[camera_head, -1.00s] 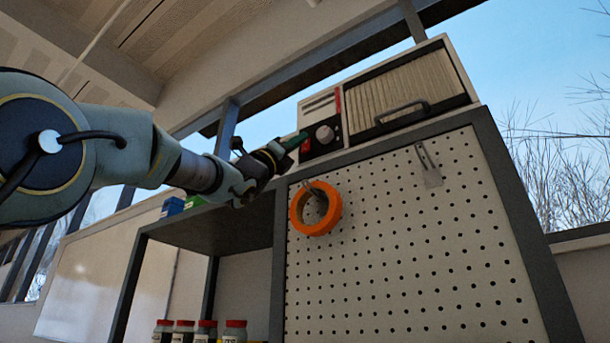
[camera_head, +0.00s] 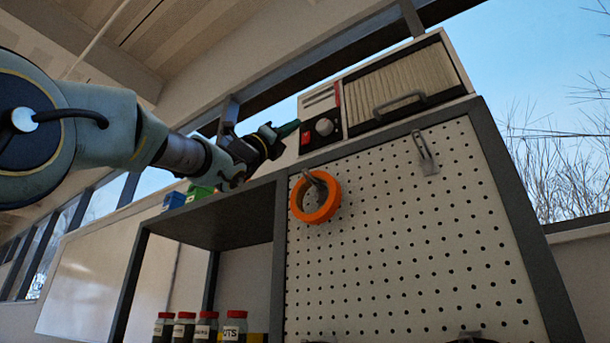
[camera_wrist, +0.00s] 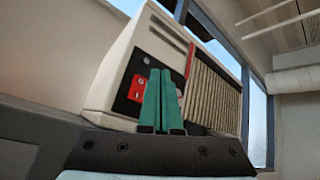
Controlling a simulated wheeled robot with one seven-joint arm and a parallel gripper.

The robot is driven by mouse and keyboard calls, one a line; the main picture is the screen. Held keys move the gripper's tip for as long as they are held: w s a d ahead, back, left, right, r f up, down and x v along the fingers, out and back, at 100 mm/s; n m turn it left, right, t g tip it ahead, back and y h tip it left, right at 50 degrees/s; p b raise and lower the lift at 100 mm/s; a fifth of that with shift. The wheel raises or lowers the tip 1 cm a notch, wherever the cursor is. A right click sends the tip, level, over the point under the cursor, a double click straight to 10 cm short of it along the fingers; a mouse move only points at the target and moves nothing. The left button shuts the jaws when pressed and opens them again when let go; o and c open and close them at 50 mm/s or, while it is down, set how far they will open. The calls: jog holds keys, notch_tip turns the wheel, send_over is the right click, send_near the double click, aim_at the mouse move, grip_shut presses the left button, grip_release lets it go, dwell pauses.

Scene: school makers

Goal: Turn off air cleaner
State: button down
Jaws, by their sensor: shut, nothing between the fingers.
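The air cleaner (camera_head: 405,88) is a white box with a ribbed grille and a handle, standing on top of the cabinet. Its dark control panel carries a red switch (camera_head: 305,138) and a round grey knob (camera_head: 324,126). My gripper (camera_head: 291,128) has green fingers, shut and empty, just up and left of the red switch in the head view. In the wrist view the fingers (camera_wrist: 160,72) stand in front of the panel, between the red switch (camera_wrist: 136,88) and the partly hidden knob. I cannot tell whether they touch the panel, nor the switch's position.
An orange tape roll (camera_head: 334,204) and a metal clip (camera_head: 427,156) hang on the pegboard (camera_head: 400,240) below. Green (camera_head: 199,193) and blue (camera_head: 173,201) boxes sit on the shelf top under my arm. Several red-lidded jars (camera_head: 235,326) stand lower down.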

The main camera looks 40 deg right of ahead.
jog(key=a, duration=0.1)
jog(key=a+b, duration=0.1)
jog(key=s+a+b, duration=0.1)
jog(key=shift+a+f, duration=0.25)
dwell(0.4)
